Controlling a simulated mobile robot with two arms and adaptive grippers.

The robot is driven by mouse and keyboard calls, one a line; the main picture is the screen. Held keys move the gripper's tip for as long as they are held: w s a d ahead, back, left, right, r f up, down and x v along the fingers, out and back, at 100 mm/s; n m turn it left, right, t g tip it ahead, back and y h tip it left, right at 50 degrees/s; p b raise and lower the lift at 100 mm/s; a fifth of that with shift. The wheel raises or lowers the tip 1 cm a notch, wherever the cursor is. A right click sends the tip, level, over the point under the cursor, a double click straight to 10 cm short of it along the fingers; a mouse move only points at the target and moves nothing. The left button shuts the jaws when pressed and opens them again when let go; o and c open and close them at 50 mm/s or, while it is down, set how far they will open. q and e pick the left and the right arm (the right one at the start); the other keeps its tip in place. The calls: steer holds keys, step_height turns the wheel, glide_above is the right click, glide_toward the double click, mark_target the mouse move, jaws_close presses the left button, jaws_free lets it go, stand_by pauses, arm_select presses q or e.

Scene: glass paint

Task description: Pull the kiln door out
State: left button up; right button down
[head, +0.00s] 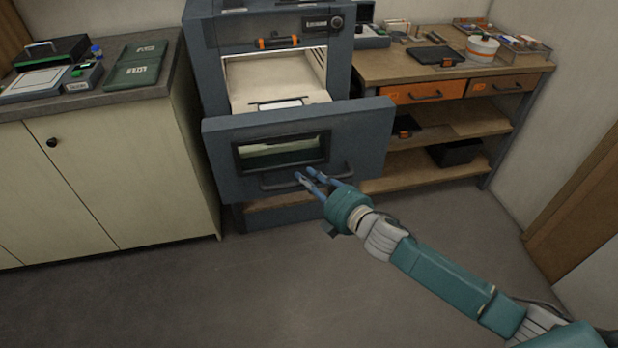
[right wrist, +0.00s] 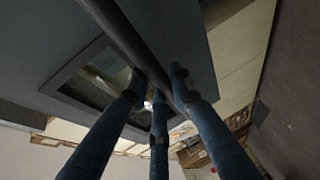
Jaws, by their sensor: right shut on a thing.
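The kiln (head: 217,55) is a blue-grey box standing between two counters. Its door (head: 228,178) stands pulled out from the body, and the light chamber inside shows behind it. The door has a dark-framed window (head: 281,153) and a dark bar handle (head: 275,185) below it. My right gripper (head: 308,180) is at the right part of the handle, shut on it. In the right wrist view, its blue fingers (right wrist: 158,110) lie around the handle bar (right wrist: 118,30), with the door window behind. My left gripper is not in view.
A cream cabinet (head: 110,170) with a grey counter stands close to the left of the kiln. A wooden workbench (head: 400,72) with orange drawers and open shelves stands to the right. The grey floor (head: 250,290) in front is clear.

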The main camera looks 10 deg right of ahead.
steer(key=shift+s, duration=0.2)
steer(key=c, duration=1.8)
jaws_free()
steer(key=v, duration=1.2)
steer(key=d+f+m+g+h, duration=0.2)
steer(key=d+f+m+h, duration=0.35)
steer(key=f, duration=1.15)
steer(key=s+d+f+m+g, duration=0.25)
steer(key=s+f, duration=0.25)
steer(key=f, duration=0.3)
steer(key=s+d+f+m+g, duration=0.1)
steer(key=s+d+f+m, duration=0.25)
steer(key=f, duration=0.55)
steer(key=s+f+m+g+h, duration=0.1)
steer(key=s+f+m+g, duration=0.3)
steer(key=s+f, duration=1)
steer(key=s+a+f+m+g, duration=0.1)
steer(key=s+a+f, duration=0.1)
steer(key=s, duration=0.6)
steer(key=s+a+f+m+g, duration=0.1)
steer(key=s+a+f+g, duration=0.1)
steer(key=s, duration=0.5)
steer(key=s+a+f+m+g, duration=0.1)
steer(key=s+a+f+m, duration=0.1)
steer(key=s, duration=0.6)
steer(key=shift+s+a+f, duration=0.3)
steer(key=shift+a+f, duration=0.2)
steer(key=shift+f, duration=0.2)
